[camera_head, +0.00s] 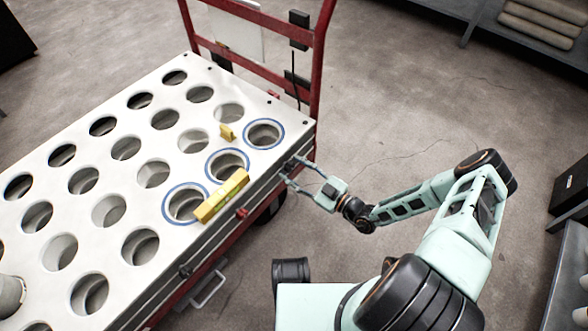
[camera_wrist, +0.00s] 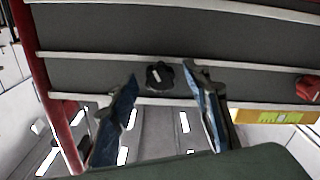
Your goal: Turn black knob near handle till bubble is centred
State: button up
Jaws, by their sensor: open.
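The black knob (camera_wrist: 159,75) sits on the dark side of the cart. It is lobed, with a pale mark on its face. In the wrist view it lies between my gripper's (camera_wrist: 160,78) two open fingertips, with a gap on each side; how deep it sits between them is unclear. A yellow spirit level (camera_head: 222,195) lies on the white top. Its green vial shows in the wrist view (camera_wrist: 280,117), but I cannot make out the bubble.
A red knob (camera_head: 241,213) and another black knob (camera_head: 184,271) are farther along the same side. The white top plate (camera_head: 150,82) has many round holes, several ringed blue. A small yellow block (camera_head: 227,132) stands on it.

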jog(key=v, duration=0.7)
jog(key=shift+s, duration=0.15)
jog(key=shift+d, duration=0.15)
